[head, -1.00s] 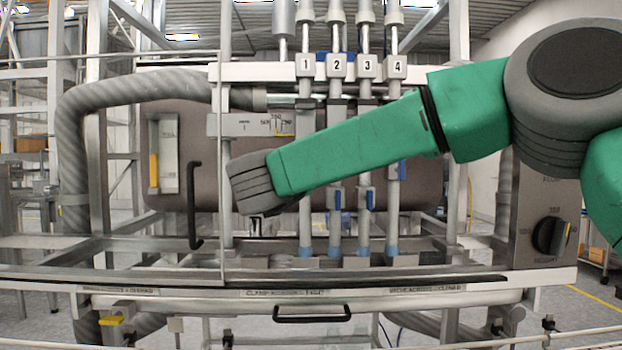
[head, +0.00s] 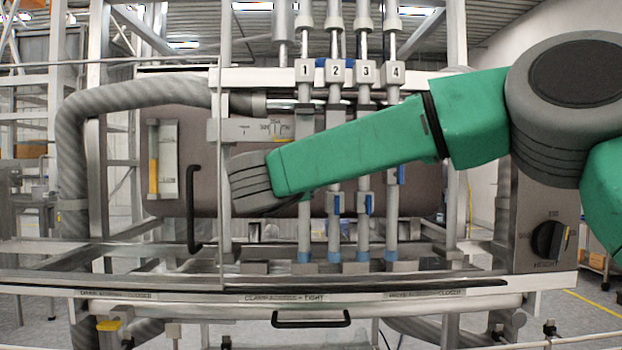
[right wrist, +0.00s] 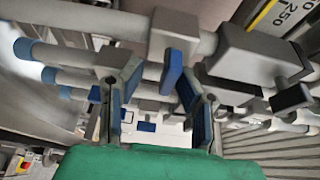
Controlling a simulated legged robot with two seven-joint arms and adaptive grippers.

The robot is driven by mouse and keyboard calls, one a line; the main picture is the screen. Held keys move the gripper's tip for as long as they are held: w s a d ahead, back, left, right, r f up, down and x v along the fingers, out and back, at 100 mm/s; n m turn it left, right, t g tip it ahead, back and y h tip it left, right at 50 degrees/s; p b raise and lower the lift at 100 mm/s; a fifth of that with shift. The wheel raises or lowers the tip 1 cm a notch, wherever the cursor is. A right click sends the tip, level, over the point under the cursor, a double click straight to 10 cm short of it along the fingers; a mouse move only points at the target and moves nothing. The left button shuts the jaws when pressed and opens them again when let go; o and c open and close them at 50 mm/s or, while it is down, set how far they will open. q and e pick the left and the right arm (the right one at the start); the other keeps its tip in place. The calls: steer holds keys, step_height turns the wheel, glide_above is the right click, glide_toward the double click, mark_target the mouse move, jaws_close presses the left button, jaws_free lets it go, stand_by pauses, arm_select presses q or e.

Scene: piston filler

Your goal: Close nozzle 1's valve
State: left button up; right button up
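Nozzle 1 (head: 304,235) is the leftmost of the numbered upright pipes, under its label "1" (head: 305,71). My right forearm crosses in front of it in the head view and hides its valve. In the right wrist view the nearest pipe (right wrist: 100,28) runs across the top, with a grey valve body (right wrist: 173,30) and a blue valve handle (right wrist: 172,68). My right gripper (right wrist: 160,95) is open, its blue-padded fingers to either side of that handle's lower end. Contact cannot be told. My left gripper is not in view.
Nozzles 2 (head: 334,235), 3 (head: 363,235) and 4 (head: 391,235) stand close to the right of nozzle 1. A black door handle (head: 193,210) and clear guard frame are to the left. A control box with a black knob (head: 549,241) is at right.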

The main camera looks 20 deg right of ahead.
steer(key=shift+r, duration=0.1)
steer(key=shift+s+a, duration=0.15)
steer(key=v, duration=1.1)
steer(key=shift+s+a, duration=0.2)
steer(key=shift+a, duration=0.1)
